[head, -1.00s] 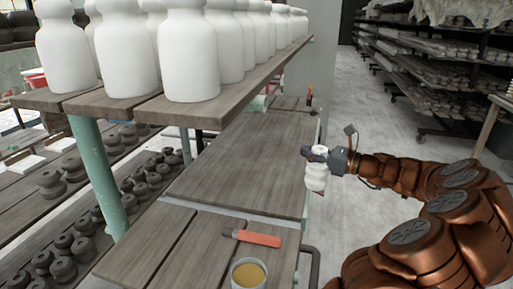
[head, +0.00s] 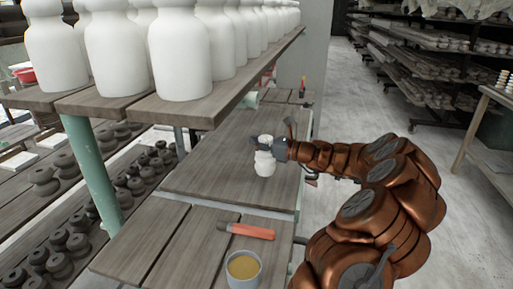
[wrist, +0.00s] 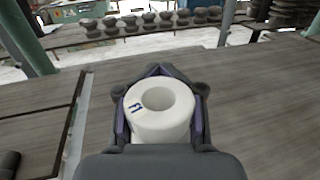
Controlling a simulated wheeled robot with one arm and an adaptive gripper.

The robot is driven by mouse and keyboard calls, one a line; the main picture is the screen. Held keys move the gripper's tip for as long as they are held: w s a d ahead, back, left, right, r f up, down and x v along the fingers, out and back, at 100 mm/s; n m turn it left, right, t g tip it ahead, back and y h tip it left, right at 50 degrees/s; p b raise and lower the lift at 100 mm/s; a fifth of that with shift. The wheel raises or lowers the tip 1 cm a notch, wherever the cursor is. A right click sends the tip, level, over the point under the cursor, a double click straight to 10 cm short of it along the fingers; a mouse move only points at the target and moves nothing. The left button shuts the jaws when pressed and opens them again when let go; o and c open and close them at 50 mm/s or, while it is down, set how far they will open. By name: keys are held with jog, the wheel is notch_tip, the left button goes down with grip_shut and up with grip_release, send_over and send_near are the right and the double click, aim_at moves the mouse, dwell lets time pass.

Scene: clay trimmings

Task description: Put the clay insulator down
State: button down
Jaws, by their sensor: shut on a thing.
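The clay insulator (head: 264,164) is a small white ribbed piece, upright, at the right side of the grey-brown wooden table (head: 215,165) in the head view. My gripper (head: 266,148) is shut around its upper part. In the wrist view the insulator (wrist: 160,108) shows from above, with a round hole in its top and a dark mark on it. The fingers (wrist: 160,105) press on its left and right sides. The insulator is over the tabletop; I cannot tell whether its base touches the wood.
Large white insulators (head: 180,55) stand on a raised shelf at the left. An orange-handled tool (head: 247,231) and a tin of yellowish stuff (head: 243,268) are on the near table section. Dark insulators (head: 70,240) fill lower shelves. The table left of my gripper is clear.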

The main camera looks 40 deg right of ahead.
jog(key=shift+s+d+f, duration=0.1)
jog(key=shift+d+f, duration=0.05)
jog(key=shift+f, duration=1.15)
jog(key=shift+f, duration=0.15)
jog(key=c, duration=0.7)
grip_release()
jog(key=b+v, duration=0.1)
jog(key=v, duration=1.1)
